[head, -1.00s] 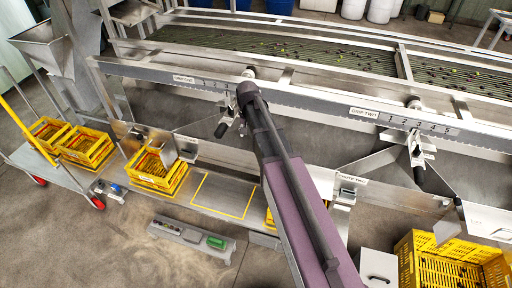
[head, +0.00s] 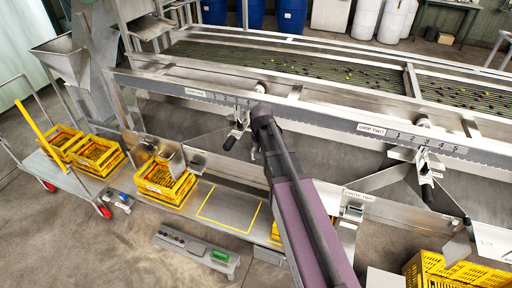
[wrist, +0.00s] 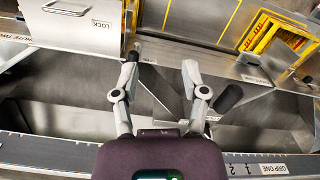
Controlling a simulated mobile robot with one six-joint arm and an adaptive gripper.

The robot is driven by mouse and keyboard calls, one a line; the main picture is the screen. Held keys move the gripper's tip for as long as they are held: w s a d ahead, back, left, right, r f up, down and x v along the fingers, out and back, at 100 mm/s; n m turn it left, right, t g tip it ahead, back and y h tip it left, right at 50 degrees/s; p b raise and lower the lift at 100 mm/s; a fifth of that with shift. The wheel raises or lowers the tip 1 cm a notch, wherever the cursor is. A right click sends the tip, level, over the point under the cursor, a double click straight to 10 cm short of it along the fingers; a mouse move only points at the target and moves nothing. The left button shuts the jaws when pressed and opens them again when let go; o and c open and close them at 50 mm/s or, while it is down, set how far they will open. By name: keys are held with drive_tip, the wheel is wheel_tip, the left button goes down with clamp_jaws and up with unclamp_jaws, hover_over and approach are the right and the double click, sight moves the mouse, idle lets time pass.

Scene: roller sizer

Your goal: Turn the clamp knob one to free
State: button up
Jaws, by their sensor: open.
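Clamp one sits on the rail under the drop-one scale, with a pale round knob (head: 260,88) at the top and a black-gripped handle (head: 230,142) hanging below. I cannot tell for sure which of these is the clamp knob. In the wrist view a black cylindrical grip (wrist: 229,97) lies just right of my gripper (wrist: 161,60). My gripper is open and empty, its two fingers spread over the grey chute, apart from that grip. In the head view my arm hides most of the gripper.
Clamp two (head: 424,165) stands further right on the rail. A metal box marked LOCK (wrist: 78,22) is at upper left in the wrist view. Yellow crates (head: 165,182) stand on the low shelf. The rail (wrist: 50,153) runs close to my gripper.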

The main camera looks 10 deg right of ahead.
drive_tip(key=s+n, duration=0.3)
drive_tip(key=s, duration=1.2)
drive_tip(key=shift+s, duration=0.25)
drive_tip(key=shift+s+d, duration=0.1)
drive_tip(key=shift+s, duration=0.05)
